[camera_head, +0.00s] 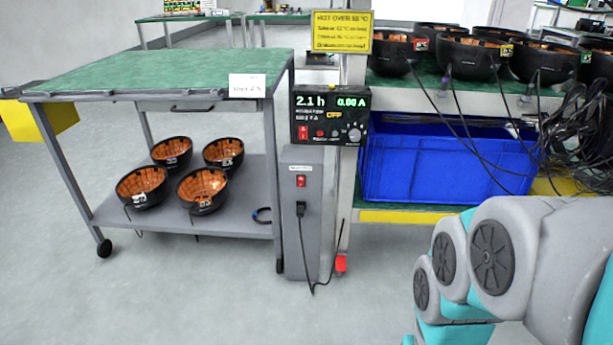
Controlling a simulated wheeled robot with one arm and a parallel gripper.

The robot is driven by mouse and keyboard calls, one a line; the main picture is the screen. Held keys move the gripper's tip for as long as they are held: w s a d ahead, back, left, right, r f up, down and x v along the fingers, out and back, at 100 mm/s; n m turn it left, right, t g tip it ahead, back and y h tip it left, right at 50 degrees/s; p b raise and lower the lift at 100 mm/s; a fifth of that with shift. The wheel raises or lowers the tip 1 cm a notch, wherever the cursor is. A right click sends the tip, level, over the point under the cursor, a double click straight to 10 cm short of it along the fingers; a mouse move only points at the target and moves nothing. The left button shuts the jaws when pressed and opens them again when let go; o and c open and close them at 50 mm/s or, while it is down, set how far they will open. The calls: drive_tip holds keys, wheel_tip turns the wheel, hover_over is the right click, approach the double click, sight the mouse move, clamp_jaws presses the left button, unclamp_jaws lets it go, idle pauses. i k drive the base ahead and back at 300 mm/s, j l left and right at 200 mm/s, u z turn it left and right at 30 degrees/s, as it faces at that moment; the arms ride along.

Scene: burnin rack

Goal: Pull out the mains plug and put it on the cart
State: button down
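The black mains plug (300,208) sits in the front of a narrow grey box (299,250), below a red switch (300,181). Its black cord hangs down to the floor and runs up again to the right. The cart (160,75) stands left of the box, with a green top and a grey lower shelf. The top is bare apart from a white label at its front right corner. My arm reaches in at the lower right. My gripper is not in view.
Several black bowl-shaped units with copper insides (202,189) lie on the cart's lower shelf. A power unit (330,116) above the box reads 2.1 h, 0.00 A, OFF. A rack at right holds more bowls, cables (580,140) and a blue crate (440,165). The floor in front is clear.

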sight(300, 212)
drive_tip(key=i+l, duration=0.15)
drive_tip(key=l, duration=0.2)
drive_tip(key=i+l, duration=0.15)
drive_tip(key=l, duration=0.2)
drive_tip(key=i+l+u, duration=0.1)
drive_tip(key=l, duration=0.25)
drive_tip(key=i, duration=0.05)
